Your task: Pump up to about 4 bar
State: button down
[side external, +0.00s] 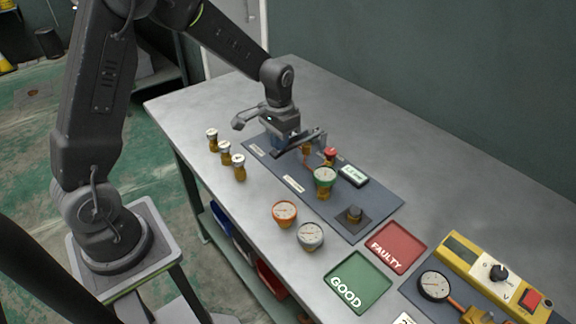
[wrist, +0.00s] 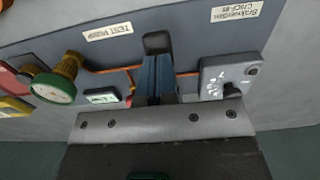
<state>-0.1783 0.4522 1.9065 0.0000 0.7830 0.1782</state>
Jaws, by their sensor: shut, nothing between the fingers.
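My gripper (side external: 288,138) is shut and empty, low over the far left end of the blue-grey test panel (side external: 375,205). The green-rimmed gauge (side external: 325,177) stands on the panel to the right and also shows in the wrist view (wrist: 53,88). A small display (side external: 353,175) is beside it. Neither reading is legible.
Several brass fittings (side external: 225,151) stand left of the panel. An orange gauge (side external: 285,213) and a grey gauge (side external: 311,236) lie in front. Green GOOD (side external: 345,293) and red FAULTY (side external: 410,235) trays are to the right. The bench's far side is clear.

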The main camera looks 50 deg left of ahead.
jog(key=shift+f, duration=0.35)
jog(key=shift+r, duration=2.95)
jog(key=shift+f, duration=0.1)
jog(key=shift+f, duration=2.9)
jog(key=shift+r, duration=3)
jog(key=shift+f, duration=0.15)
